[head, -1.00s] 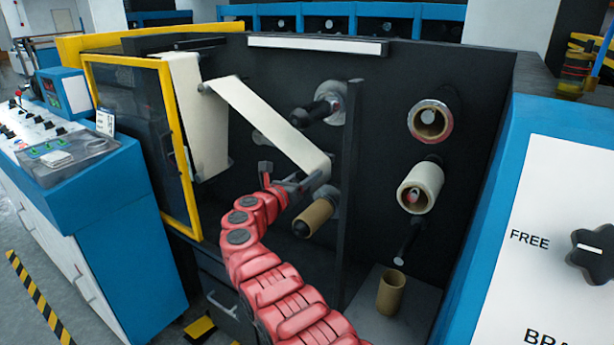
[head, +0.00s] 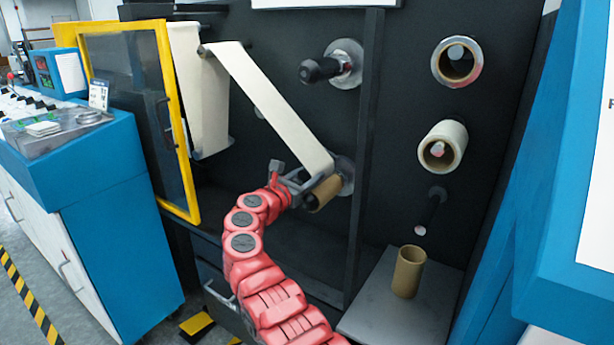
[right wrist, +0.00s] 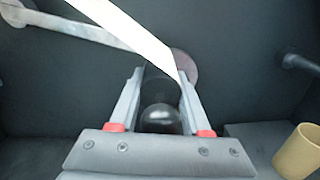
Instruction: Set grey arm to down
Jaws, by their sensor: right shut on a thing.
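The grey arm (right wrist: 110,28) slopes in the right wrist view from upper left to a round grey disc (right wrist: 184,66). In the head view only a small grey piece shows behind the pale web (head: 262,95). A brown-cored spindle (head: 326,191) sticks out in front of the disc. My right gripper (head: 296,183) is at its near end. In the right wrist view the gripper (right wrist: 160,100) has its fingers on both sides of a dark spindle with a shiny black round end (right wrist: 159,118), shut on it. My left gripper is not in view.
A dark upright post (head: 364,150) stands just right of the spindle. Two rolls (head: 442,147) and a bare peg (head: 432,208) are right of it. A cardboard core (head: 408,272) stands on a grey shelf (head: 375,318). A yellow-framed door (head: 176,130) is at left.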

